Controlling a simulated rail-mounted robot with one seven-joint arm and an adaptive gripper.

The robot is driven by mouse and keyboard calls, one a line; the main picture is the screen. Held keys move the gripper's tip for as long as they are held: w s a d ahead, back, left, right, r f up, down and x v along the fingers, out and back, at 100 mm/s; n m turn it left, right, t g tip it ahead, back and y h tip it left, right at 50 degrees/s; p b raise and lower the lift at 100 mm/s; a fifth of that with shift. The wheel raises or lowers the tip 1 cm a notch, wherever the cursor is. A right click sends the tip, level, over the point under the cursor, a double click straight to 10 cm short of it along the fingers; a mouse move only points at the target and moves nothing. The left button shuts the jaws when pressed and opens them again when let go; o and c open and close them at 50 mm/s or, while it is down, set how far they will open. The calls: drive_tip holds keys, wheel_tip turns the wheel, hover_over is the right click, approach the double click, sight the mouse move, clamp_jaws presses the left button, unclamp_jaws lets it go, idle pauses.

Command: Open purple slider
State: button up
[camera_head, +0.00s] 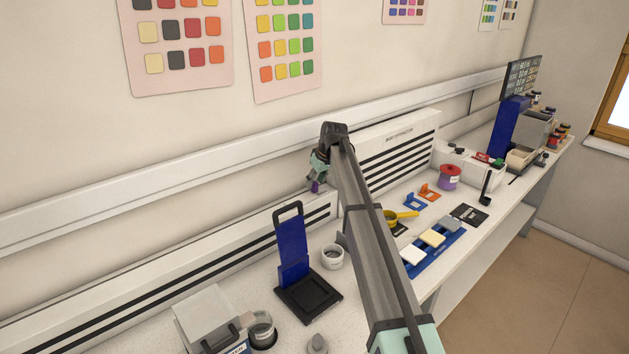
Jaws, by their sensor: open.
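A small purple piece (316,187), which looks like the slider's knob, shows at the back of the bench, above the white slotted panel (270,236). My gripper (314,182) reaches down from the arm right at this purple piece, with its fingers open. The fingers partly hide the piece. I cannot tell whether they touch it or stand around it. The slider's track and its position along it are hidden or too small to make out.
A taller white slotted housing (405,150) stands right of my gripper. A blue upright plate with a handle (292,243) stands on a black base in front. A white ring-shaped cup (332,257), yellow scoop (403,216) and blue tray (432,255) lie on the bench near my arm.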

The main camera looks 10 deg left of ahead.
drive_tip(key=shift+x, duration=0.9)
clamp_jaws()
drive_tip(key=s+a+b, duration=0.1)
drive_tip(key=s+a, duration=0.4)
drive_tip(key=s, duration=0.1)
drive_tip(key=shift+a, duration=0.3)
drive_tip(key=shift+w, duration=0.1)
unclamp_jaws()
drive_tip(key=shift+d+r, duration=0.1)
